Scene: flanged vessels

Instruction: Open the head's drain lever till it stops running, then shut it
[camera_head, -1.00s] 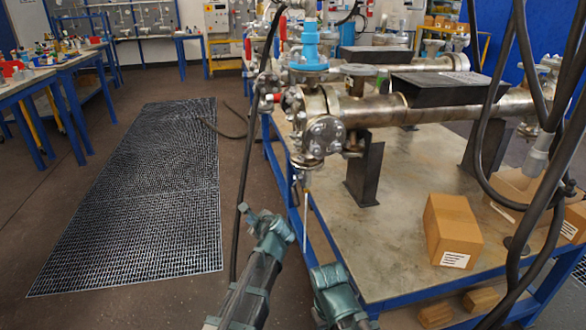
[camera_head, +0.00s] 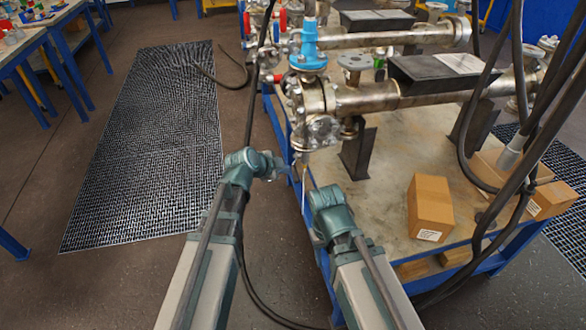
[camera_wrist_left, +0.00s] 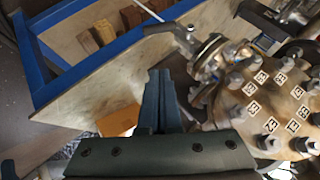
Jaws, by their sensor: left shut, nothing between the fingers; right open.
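The flanged steel head (camera_head: 312,102) closes the near end of a horizontal pipe vessel on the bench. It fills the right of the left wrist view (camera_wrist_left: 262,100), with several bolts and small number tags. A small drain fitting with a bent grey arm (camera_wrist_left: 172,29) sits beside the head there; I cannot tell whether that arm is lever or spout. A thin pale line (camera_head: 303,186) hangs below the head, perhaps liquid. My left gripper (camera_head: 282,172) is shut and empty, just below and left of the head; its fingers (camera_wrist_left: 158,92) appear apart from the fitting. My right gripper (camera_head: 322,190) is open by the bench edge.
The bench (camera_head: 385,205) has a blue frame. A cardboard box (camera_head: 430,207) stands on it, with another box (camera_head: 552,198) farther right. Dark hoses (camera_head: 490,150) hang at the right. A floor grating (camera_head: 150,150) lies left of the bench, with open floor around it.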

